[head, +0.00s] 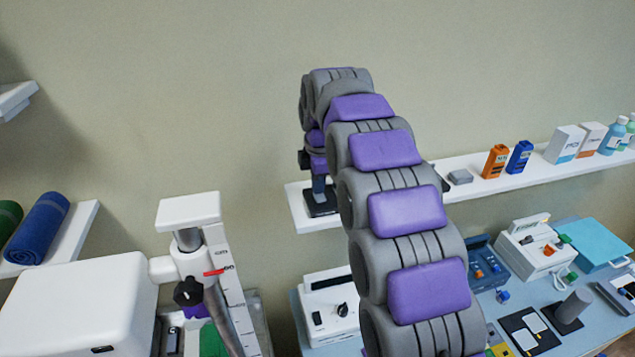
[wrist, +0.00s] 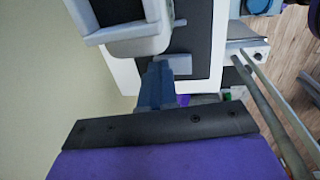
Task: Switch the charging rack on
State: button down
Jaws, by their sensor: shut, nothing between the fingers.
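My gripper (head: 318,190) hangs down over the left end of the wall shelf, partly behind my own purple and grey arm. Its blue-grey fingers (wrist: 157,88) are shut and empty in the wrist view. Below them is a dark plate (head: 320,208) on the shelf; it also shows in the wrist view (wrist: 197,45). A small pale grey piece (wrist: 173,63) lies close to the fingertips; I cannot tell whether they touch. No part is clearly marked as the charging rack. A white unit (head: 318,333) with a dark slot and black controls stands on the table below, partly hidden by my arm.
The white shelf (head: 400,187) also carries an orange box (head: 496,161), a blue box (head: 520,157) and bottles. The pale blue table (head: 535,300) below is crowded with devices. A white column (head: 190,210) stands left. A pale-framed dark item (wrist: 120,22) is close in the wrist view.

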jog(key=shift+s+f, duration=0.15)
jog(key=shift+s+d, duration=0.1)
jog(key=shift+s, duration=0.05)
jog(key=shift+s+d+r+b, duration=0.2)
jog(key=shift+s+b, duration=0.15)
jog(key=shift+s, duration=0.2)
jog(key=shift+w, duration=0.1)
